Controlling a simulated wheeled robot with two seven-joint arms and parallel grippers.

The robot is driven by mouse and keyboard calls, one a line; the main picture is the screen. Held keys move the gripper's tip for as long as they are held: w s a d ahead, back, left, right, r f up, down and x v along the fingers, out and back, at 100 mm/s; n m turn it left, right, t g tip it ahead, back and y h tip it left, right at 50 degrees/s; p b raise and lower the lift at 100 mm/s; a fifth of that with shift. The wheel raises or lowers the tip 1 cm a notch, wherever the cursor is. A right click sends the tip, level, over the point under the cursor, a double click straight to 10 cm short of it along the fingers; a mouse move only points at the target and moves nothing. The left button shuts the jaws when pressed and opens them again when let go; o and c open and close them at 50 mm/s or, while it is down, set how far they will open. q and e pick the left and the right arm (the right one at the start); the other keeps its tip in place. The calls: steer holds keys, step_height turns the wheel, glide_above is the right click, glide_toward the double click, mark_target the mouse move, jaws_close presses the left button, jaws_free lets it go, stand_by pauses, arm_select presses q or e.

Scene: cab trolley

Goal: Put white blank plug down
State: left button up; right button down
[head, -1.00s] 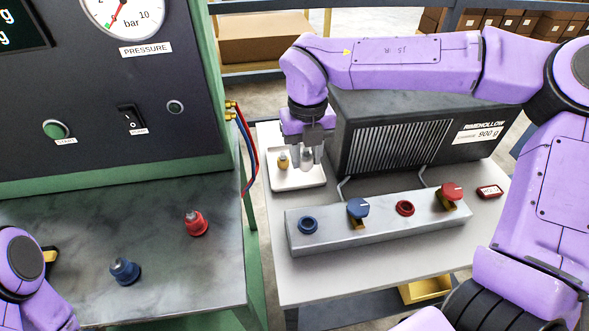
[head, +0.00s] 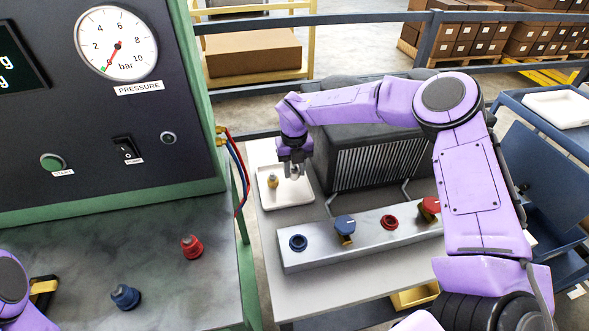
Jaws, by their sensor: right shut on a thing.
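My right gripper (head: 294,166) points down over the right part of the white tray (head: 290,197). It is shut on the white blank plug (head: 292,172), which shows only as a small pale shape between the fingers. I cannot tell whether the plug touches the tray floor. A brass plug (head: 272,181) stands in the tray to the left of the gripper.
A grey manifold block (head: 370,238) with blue and red ports and knobs lies in front of the tray. A dark finned unit (head: 370,160) stands behind it. Red (head: 191,247) and blue (head: 125,296) fittings stand on the left bench. Hoses (head: 240,180) hang left of the tray.

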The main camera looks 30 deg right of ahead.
steer(key=shift+f, duration=0.9)
steer(key=c, duration=0.7)
jaws_free()
steer(key=shift+c, duration=0.2)
steer(key=shift+r, duration=0.55)
arm_select(q)
steer(key=shift+f+b, duration=0.8)
steer(key=shift+b, duration=0.3)
arm_select(e)
step_height(320, 180, up, 11)
steer(key=shift+r, duration=0.1)
